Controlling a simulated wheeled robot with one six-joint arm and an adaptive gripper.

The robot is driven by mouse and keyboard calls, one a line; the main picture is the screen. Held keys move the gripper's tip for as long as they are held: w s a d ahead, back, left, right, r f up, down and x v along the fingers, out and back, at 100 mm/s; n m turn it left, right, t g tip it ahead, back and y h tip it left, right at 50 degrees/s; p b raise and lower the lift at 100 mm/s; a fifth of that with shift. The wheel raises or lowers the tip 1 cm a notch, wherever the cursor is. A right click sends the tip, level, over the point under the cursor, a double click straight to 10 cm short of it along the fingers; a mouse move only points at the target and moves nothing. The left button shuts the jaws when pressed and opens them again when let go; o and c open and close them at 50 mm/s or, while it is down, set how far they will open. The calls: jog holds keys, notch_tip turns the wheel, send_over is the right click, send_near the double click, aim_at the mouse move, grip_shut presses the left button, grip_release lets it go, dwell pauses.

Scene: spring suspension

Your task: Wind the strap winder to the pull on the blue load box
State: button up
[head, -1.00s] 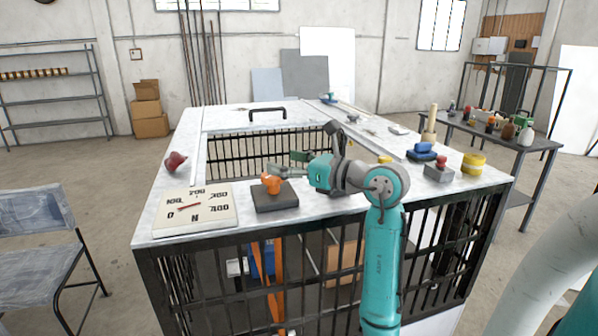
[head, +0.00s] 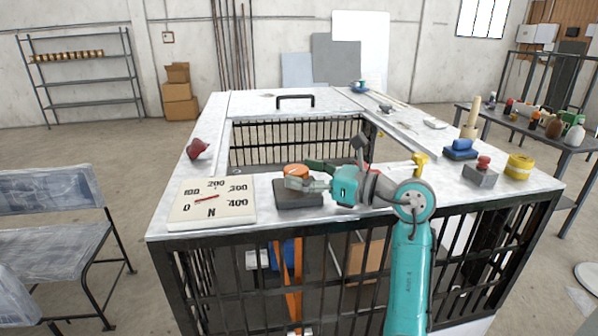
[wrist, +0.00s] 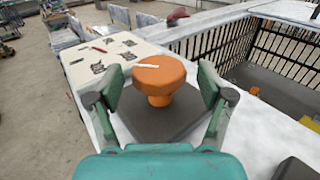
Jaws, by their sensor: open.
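The strap winder is a round orange knob (wrist: 160,78) with a white mark on top, on a dark grey square base (wrist: 180,122). It also shows on the near table edge in the head view (head: 297,170). My gripper (wrist: 157,84) is open, with one finger on each side of the knob; gaps show at both sides. In the head view, my gripper (head: 306,178) partly covers the winder. A white dial plate (head: 212,218) marked 0 to 400 N lies left of it, its red needle slanting. The blue load box (head: 289,252) is inside the cage below, partly behind bars and the orange strap (head: 290,285).
A dark red object (head: 198,149) lies behind the dial. The tabletop frames an open barred well (head: 283,140).

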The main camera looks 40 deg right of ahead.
jog(key=shift+w+a, duration=0.25)
jog(key=shift+w, duration=0.4)
jog(key=c, duration=1.2)
jog(key=shift+m+h, duration=0.3)
jog(key=shift+h, duration=0.2)
jog(key=m+h, duration=0.2)
jog(key=h, duration=0.1)
jog(key=shift+a+t+h, duration=0.15)
jog(key=shift+t+h, duration=0.15)
jog(key=shift+t, duration=0.1)
jog(key=shift+m+h, duration=1.6)
jog(key=shift+h, duration=0.6)
jog(key=shift+m+g+h, duration=0.3)
jog(key=shift+h, duration=0.2)
